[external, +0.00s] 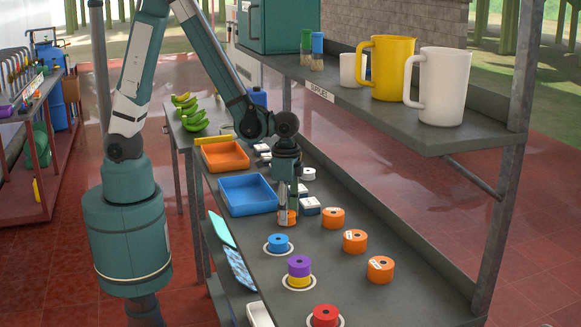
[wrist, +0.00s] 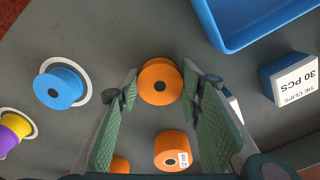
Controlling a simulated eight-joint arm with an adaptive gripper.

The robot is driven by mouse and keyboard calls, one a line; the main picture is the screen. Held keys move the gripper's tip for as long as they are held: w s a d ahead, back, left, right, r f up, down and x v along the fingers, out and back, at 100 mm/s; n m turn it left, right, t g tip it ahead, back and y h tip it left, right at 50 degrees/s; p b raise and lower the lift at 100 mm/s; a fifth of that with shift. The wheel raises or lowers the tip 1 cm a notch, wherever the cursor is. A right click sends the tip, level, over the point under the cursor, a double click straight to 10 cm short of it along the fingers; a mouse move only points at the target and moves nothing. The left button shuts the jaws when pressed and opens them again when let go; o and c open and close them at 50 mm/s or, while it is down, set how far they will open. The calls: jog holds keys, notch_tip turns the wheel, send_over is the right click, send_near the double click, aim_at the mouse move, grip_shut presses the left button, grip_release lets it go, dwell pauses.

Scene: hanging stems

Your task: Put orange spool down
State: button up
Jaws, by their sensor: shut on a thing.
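My gripper (external: 287,205) points down over the bench and is shut on an orange spool (external: 287,218). In the wrist view that orange spool (wrist: 158,92) sits between the two green-padded fingertips (wrist: 162,84). It is low, at or just above the bench top; I cannot tell whether it touches. Three other orange spools stand on the bench to its right: a near one (external: 333,218), a middle one (external: 355,241) and a far-right one (external: 380,269). Some of these show in the wrist view, one fully (wrist: 172,151).
A blue spool (external: 278,243), a purple spool (external: 299,265) stacked on a yellow one (external: 299,281), and a red spool (external: 325,315) stand on white rings. A blue tray (external: 248,194) and tie-clip boxes (wrist: 293,78) are close by. A shelf (external: 400,118) with mugs overhangs the right.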

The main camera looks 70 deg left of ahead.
jog(key=shift+f, duration=0.15)
jog(key=o, duration=0.9)
notch_tip(320, 180, up, 12)
jog(key=p, duration=0.1)
dwell(0.7)
jog(key=shift+r, duration=0.2)
dwell(0.5)
